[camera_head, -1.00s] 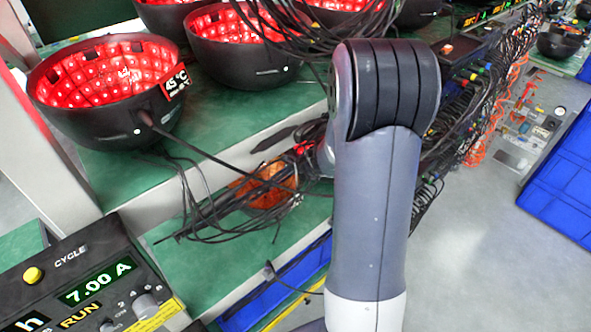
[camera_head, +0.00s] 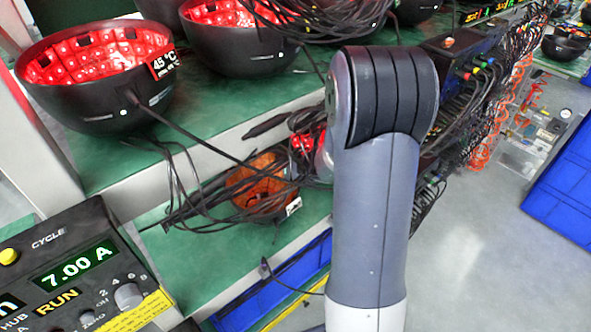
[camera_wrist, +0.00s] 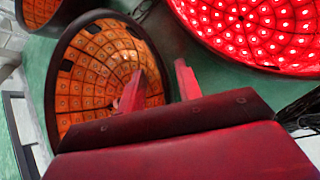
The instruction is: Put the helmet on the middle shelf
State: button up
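A dark bowl-shaped helmet (camera_head: 255,181) with an orange-lit inside is on the lower green shelf (camera_head: 215,270) in the head view, partly covered by cables and tilted. In the wrist view, an orange-lit helmet (camera_wrist: 98,62) fills the left of the picture, its opening towards the camera. My gripper (camera_wrist: 158,80) is open there, with one finger in front of the helmet's opening and the other just past its right rim. The rim appears to run between the fingers; contact cannot be told. In the head view my arm hides the gripper.
Red-lit helmets (camera_head: 95,105) stand on the green shelf above (camera_head: 215,110), and one (camera_wrist: 262,25) is close right of my gripper. Loose black cables (camera_head: 195,190) hang across the shelves. A control box (camera_head: 75,265) is at lower left, blue crates (camera_head: 565,190) at right.

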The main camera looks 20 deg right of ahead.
jog(key=shift+r, duration=0.15)
jog(key=shift+s+r, duration=0.2)
jog(key=p+v, duration=0.4)
jog(key=v, duration=0.7)
jog(key=shift+s, duration=0.15)
